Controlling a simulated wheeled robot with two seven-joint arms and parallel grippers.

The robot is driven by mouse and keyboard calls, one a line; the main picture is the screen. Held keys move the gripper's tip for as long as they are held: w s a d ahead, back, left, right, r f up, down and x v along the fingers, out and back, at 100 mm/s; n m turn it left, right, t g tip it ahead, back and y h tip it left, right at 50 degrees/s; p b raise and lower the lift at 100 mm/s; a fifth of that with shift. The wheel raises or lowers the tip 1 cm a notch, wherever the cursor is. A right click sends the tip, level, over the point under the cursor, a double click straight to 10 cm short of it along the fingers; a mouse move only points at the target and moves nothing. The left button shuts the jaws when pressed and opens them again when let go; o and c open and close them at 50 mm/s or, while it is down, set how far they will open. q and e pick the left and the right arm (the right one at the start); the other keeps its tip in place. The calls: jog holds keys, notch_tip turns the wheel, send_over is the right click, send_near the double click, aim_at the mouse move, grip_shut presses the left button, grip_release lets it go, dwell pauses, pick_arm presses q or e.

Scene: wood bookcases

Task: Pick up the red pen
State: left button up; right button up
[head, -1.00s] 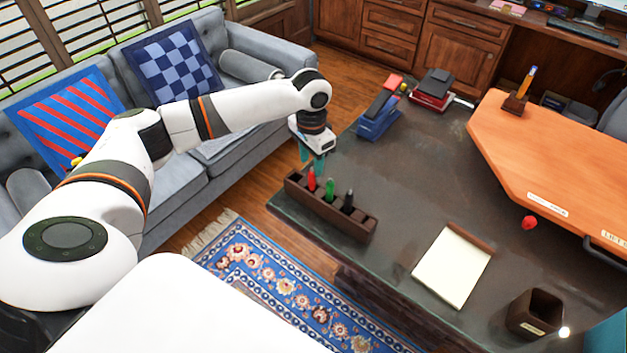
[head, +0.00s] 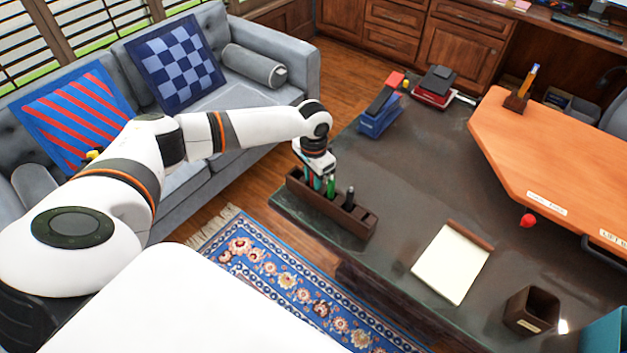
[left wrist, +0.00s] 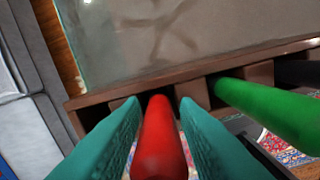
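The red pen (left wrist: 160,140) stands in a brown wooden pen holder (head: 343,217) at the desk's near left edge. In the left wrist view it lies between the two teal fingers of my left gripper (left wrist: 160,128), with a narrow gap showing on each side. My left gripper (head: 315,181) is open around the pen, over the holder. In the head view the gripper mostly hides the red pen. A green pen (left wrist: 275,110) stands in the holder just to its right, and a black pen (head: 349,197) stands further right. My right gripper is not in view.
The dark desk top (head: 400,170) holds a notepad (head: 452,265), a brown cup (head: 533,311), a blue stapler (head: 380,115) and a black-and-red item (head: 434,88). An orange wooden board (head: 560,170) is at the right. A grey sofa (head: 190,190) stands left of the desk.

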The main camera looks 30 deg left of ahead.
pick_arm(q)
grip_shut()
